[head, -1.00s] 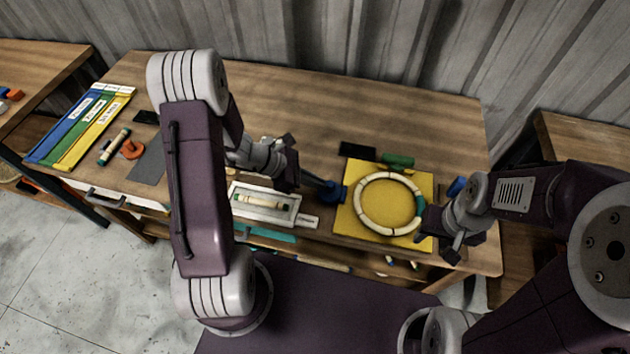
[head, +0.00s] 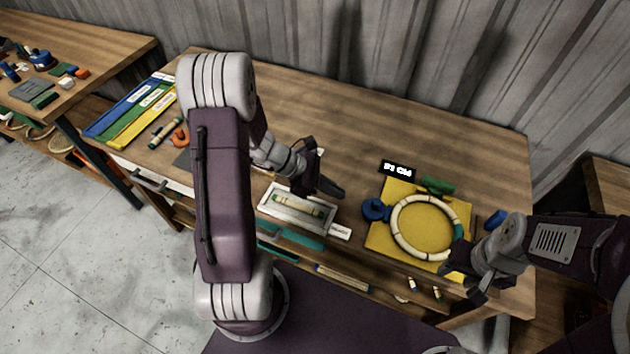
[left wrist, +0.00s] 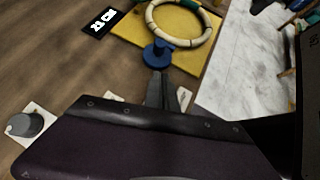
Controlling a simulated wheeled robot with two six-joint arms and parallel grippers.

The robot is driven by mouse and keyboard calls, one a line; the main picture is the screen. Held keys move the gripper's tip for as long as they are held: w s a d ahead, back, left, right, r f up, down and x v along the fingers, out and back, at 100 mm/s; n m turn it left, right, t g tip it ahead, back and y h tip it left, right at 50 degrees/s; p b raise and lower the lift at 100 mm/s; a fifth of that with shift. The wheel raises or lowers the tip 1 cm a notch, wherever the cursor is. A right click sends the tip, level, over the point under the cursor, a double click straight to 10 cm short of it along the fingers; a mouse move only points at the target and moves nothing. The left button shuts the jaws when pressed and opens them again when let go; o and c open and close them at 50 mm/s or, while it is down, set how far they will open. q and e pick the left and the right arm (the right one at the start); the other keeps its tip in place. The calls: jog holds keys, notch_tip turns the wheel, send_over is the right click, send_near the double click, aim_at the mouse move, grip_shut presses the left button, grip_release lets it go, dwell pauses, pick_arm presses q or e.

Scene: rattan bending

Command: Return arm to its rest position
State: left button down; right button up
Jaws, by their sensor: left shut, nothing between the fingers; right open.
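My left gripper (head: 333,189) is shut and empty above the table, left of a blue round piece (head: 376,210) and apart from it. In the left wrist view, the closed fingers (left wrist: 157,92) point toward the blue piece (left wrist: 157,54). A pale segmented ring (head: 411,247) lies on a yellow board (head: 378,243), right of the blue piece; the ring also shows in the left wrist view (left wrist: 181,44). My right gripper (head: 468,279) is open by the board's right front corner, close to the ring. Whether it touches anything is unclear.
A black display (head: 397,169) with white characters stands behind the board. A white tray (head: 267,203) holding a pale stick lies below my left gripper. Blue, green and yellow strips (head: 118,125) lie at the table's left end. The back of the table is clear.

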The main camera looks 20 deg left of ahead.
pick_arm(q)
jog(key=shift+v, duration=2.65)
jog(key=s+d+r+m+g+y, duration=0.2)
jog(key=s+d+m+g+y, duration=0.15)
jog(key=s+d+m, duration=0.55)
jog(key=a+f+m+t+y, duration=0.1)
jog(key=a+m+y, duration=0.4)
jog(key=m, duration=0.7)
jog(key=shift+a+f+m+y, duration=0.4)
jog(key=shift+a+f, duration=0.4)
jog(key=shift+a, duration=0.4)
pick_arm(e)
jog(key=shift+w+d+r, duration=0.1)
jog(key=shift+w+d, duration=0.1)
jog(key=shift+d, duration=0.3)
